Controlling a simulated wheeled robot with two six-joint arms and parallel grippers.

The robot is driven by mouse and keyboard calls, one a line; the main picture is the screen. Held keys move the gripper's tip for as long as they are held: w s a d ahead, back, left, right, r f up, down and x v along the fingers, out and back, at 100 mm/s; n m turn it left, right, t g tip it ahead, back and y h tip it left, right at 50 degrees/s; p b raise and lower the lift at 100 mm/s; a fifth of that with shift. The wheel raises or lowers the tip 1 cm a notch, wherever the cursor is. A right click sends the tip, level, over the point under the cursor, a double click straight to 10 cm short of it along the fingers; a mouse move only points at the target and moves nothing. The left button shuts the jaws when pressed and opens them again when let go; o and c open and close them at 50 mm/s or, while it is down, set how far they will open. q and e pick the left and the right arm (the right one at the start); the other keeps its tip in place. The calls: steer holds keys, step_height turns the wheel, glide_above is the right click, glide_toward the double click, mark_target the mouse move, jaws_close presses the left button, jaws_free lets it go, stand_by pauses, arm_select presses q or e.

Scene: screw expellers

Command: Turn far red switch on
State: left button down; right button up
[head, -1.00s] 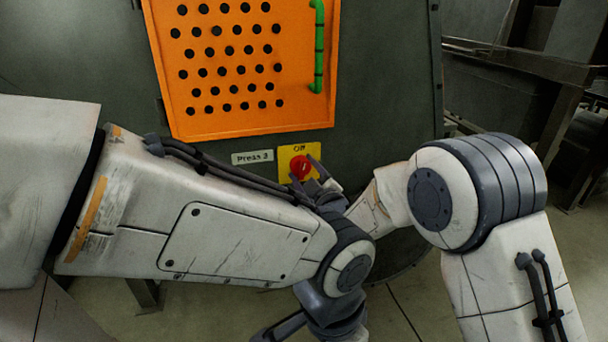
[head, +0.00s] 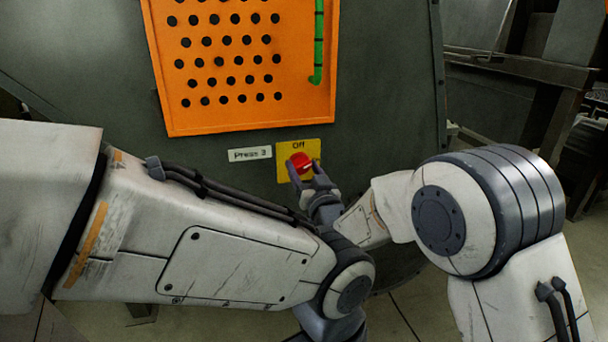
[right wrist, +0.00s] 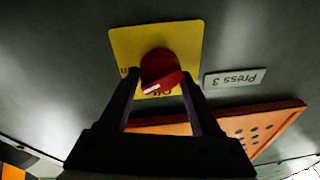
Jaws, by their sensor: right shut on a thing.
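The red switch (head: 300,162) is a round knob on a yellow plate (head: 312,148), beside a "Press 3" label. "Off" shows above the knob in the head view. In the right wrist view, upside down, the red knob (right wrist: 162,68) has a white mark at its lower left edge, close to the "Off" lettering. My right gripper (head: 312,178) is at the knob. Its fingers lie on both sides of the knob in the right wrist view (right wrist: 161,80), shut on it. Of my left arm, the forearm and wrist show; its fingers are out of frame.
The plate and the "Press 3" label (head: 250,154) are on a dark grey machine wall (head: 385,80). Above is an orange perforated panel (head: 255,122) with a green handle (head: 318,45). My left forearm crosses in front at the lower left. Dark metal framework (head: 520,70) stands at right.

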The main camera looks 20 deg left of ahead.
steer(key=m+b, duration=0.1)
steer(key=m, duration=0.4)
steer(key=shift+f+t+h+b, duration=0.15)
steer(key=shift+t+h+b, duration=0.15)
steer(key=shift+h+b, duration=0.1)
steer(key=shift+m, duration=0.3)
steer(key=o, duration=1.4)
steer(key=shift+s, duration=0.1)
steer(key=shift+s+d, duration=0.2)
steer(key=shift+s, duration=0.05)
steer(key=p+v, duration=0.2)
steer(key=v, duration=0.7)
steer(key=shift+s+d+f, duration=0.1)
steer(key=shift+s+d, duration=0.05)
steer(key=shift+s, duration=0.15)
